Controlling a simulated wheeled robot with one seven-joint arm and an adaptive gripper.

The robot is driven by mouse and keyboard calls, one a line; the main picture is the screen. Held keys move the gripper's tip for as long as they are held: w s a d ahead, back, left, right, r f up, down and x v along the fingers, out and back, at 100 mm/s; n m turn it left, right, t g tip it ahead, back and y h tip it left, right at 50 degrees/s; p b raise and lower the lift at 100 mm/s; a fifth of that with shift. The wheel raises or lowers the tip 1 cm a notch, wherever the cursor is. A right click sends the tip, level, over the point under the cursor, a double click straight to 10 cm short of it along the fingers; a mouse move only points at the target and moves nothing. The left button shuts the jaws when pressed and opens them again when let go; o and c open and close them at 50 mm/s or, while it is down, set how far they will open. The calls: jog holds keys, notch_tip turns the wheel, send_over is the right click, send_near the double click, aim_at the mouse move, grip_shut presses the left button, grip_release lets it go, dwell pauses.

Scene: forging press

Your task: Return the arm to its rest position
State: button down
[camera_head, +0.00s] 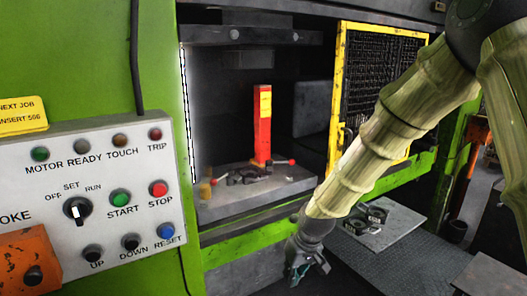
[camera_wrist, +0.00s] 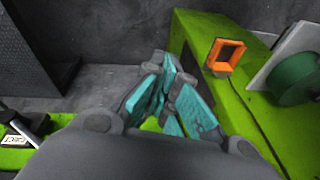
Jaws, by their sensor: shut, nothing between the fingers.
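My gripper (camera_head: 302,274) hangs at the end of my arm in the head view, low in front of the press and to the right of the control panel. In the wrist view its teal-padded fingers (camera_wrist: 165,98) are drawn together with nothing held. My arm, in a ribbed pale sleeve, reaches down from the upper right of the head view. The fingers show no clear contact with anything, though the green press frame lies behind them in the wrist view.
The control panel (camera_head: 98,170) with buttons and a selector switch is at left. A red post (camera_head: 262,125) stands on the press bed (camera_head: 225,205) among small dark parts. A yellow-framed mesh guard (camera_head: 335,95) is open at right. A grey plate (camera_head: 398,228) with dark parts lies behind my arm.

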jog(key=s+d+f+m+g+b, duration=0.1)
jog(key=s+d+f, duration=0.2)
jog(key=s+f, duration=0.6)
jog(key=s+d+f+m+b, duration=0.1)
jog(key=s+d+f, duration=0.3)
jog(key=f, duration=1)
jog(key=s+d+f+m, duration=0.1)
jog(key=s+f, duration=0.3)
jog(key=s, duration=0.4)
jog(key=s+d+f+h+b, duration=0.1)
jog(key=s+d+f, duration=0.3)
jog(key=s, duration=0.4)
jog(key=s+d+f+m+h, duration=0.1)
jog(key=s+f, duration=0.3)
jog(key=s, duration=0.5)
jog(key=shift+d+f+m+g, duration=0.3)
jog(key=shift+d+f+g, duration=0.1)
jog(key=shift+d, duration=0.5)
